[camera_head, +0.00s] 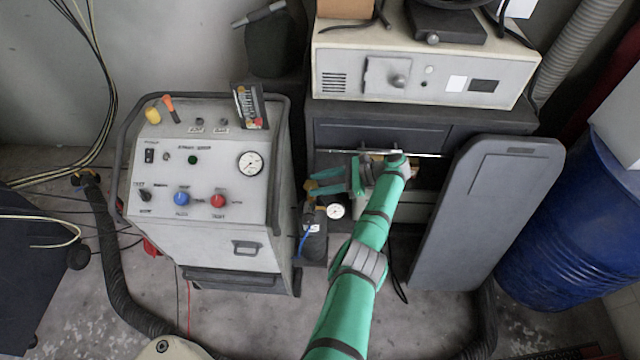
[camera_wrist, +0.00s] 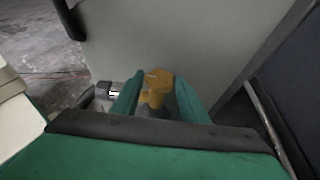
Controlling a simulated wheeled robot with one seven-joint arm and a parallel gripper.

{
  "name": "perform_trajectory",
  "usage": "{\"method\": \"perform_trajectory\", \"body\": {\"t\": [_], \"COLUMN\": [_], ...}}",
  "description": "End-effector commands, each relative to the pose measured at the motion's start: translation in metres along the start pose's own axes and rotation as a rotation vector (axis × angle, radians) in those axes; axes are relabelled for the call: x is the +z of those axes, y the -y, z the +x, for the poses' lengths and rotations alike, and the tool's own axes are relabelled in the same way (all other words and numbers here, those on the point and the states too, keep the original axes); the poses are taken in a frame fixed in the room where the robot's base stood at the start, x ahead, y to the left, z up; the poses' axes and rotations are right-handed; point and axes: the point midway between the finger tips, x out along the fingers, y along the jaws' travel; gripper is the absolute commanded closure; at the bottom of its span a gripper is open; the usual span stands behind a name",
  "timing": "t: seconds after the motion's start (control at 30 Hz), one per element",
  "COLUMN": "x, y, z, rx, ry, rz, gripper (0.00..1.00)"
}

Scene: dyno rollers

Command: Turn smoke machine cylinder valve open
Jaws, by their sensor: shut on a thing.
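The smoke machine cylinder (camera_head: 315,240) is a dark upright bottle beside the grey smoke machine (camera_head: 200,170), with a round white gauge (camera_head: 335,211) near its top. Its valve (camera_wrist: 154,86) is a yellow-orange knob in the wrist view, between my two green fingers. My gripper (camera_head: 313,182) reaches in from the right above the cylinder; it also shows in the wrist view (camera_wrist: 157,92). It is shut on the valve knob. In the head view my fingers hide most of the knob. I cannot tell how far the valve is turned.
A dark cabinet (camera_head: 340,132) with a beige instrument (camera_head: 415,75) on top stands behind my arm. A grey panel (camera_head: 485,215) leans at right beside a blue barrel (camera_head: 560,240). A black hose (camera_head: 110,260) lies on the floor at left.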

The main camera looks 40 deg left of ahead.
Motion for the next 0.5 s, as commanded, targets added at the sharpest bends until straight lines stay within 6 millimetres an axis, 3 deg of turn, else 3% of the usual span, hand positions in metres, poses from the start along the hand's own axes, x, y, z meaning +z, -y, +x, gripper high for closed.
{"method": "perform_trajectory", "body": {"t": [0.47, 0.5], "x": [-0.0007, -0.0007], "y": [-0.0009, -0.0009], "z": [0.0024, 0.0024], "rx": [0.009, 0.009], "ry": [-0.001, -0.001], "rz": [-0.002, -0.001], "gripper": [0.82, 0.5]}}
